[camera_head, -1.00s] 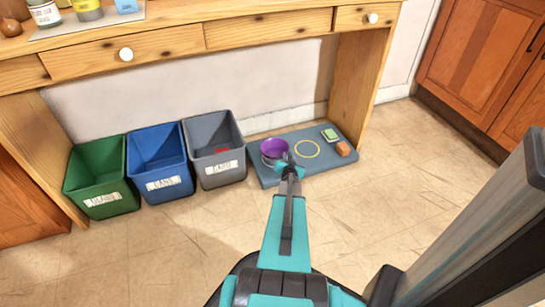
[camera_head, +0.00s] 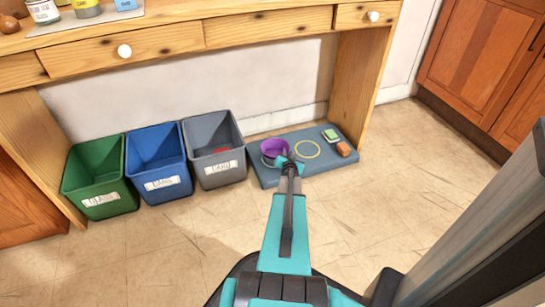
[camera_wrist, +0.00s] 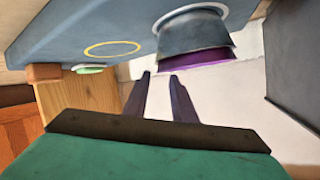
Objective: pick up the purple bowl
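The purple bowl (camera_head: 273,147) sits toward the left side of the blue-grey mat on the floor. In the wrist view the purple bowl (camera_wrist: 197,62) shows as a purple band at the mouth of a grey bowl (camera_wrist: 190,36); it looks nested in it. The grey bowl stands on a white ring. My gripper (camera_wrist: 159,76) is open and empty, its two dark fingers apart, beside the purple rim and apart from it as far as I can tell. In the head view my gripper (camera_head: 287,158) partly covers the bowl's near right side.
Grey (camera_head: 223,178), blue (camera_head: 168,187) and green (camera_head: 107,204) bins stand left. The wooden desk (camera_head: 170,44) overhangs behind; open floor lies in front.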

